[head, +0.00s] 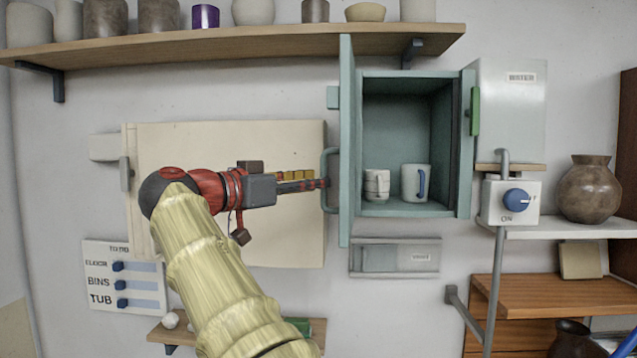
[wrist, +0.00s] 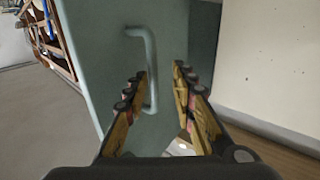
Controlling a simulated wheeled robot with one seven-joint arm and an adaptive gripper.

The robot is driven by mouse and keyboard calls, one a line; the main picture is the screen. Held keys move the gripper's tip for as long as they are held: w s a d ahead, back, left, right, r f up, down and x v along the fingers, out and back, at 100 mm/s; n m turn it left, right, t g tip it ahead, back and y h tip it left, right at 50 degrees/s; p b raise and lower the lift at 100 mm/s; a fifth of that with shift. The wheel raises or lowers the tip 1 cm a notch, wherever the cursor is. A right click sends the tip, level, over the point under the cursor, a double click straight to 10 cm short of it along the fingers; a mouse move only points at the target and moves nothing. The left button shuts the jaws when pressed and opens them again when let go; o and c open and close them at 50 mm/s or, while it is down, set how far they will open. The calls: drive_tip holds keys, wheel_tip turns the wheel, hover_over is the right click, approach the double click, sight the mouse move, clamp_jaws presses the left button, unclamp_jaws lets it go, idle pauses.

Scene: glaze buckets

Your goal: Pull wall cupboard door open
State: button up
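The teal wall cupboard (head: 466,150) hangs at the middle right in the head view, its inside exposed. Its door (head: 346,120) is swung well out to the left and seen nearly edge-on. The door's bar handle (head: 325,165) is on the door's left-hand face; the handle (wrist: 151,60) and door (wrist: 105,60) also show in the wrist view. My gripper (head: 325,184) is at the handle. In the wrist view my gripper (wrist: 160,76) has its fingers apart, with the handle close to the left finger. I cannot tell whether they touch.
Inside the cupboard stand two white mugs, one (head: 376,184) beside another with a blue handle (head: 415,182). A pale panel (head: 225,235) lies behind my arm. A shelf of pots (head: 240,42) is above. A grey water box (head: 510,110) and dial box (head: 511,203) are right.

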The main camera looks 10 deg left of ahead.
drive_tip(key=v, duration=0.9)
drive_tip(key=shift+s+a, duration=0.2)
drive_tip(key=shift+s, duration=0.05)
drive_tip(key=shift+n, duration=0.3)
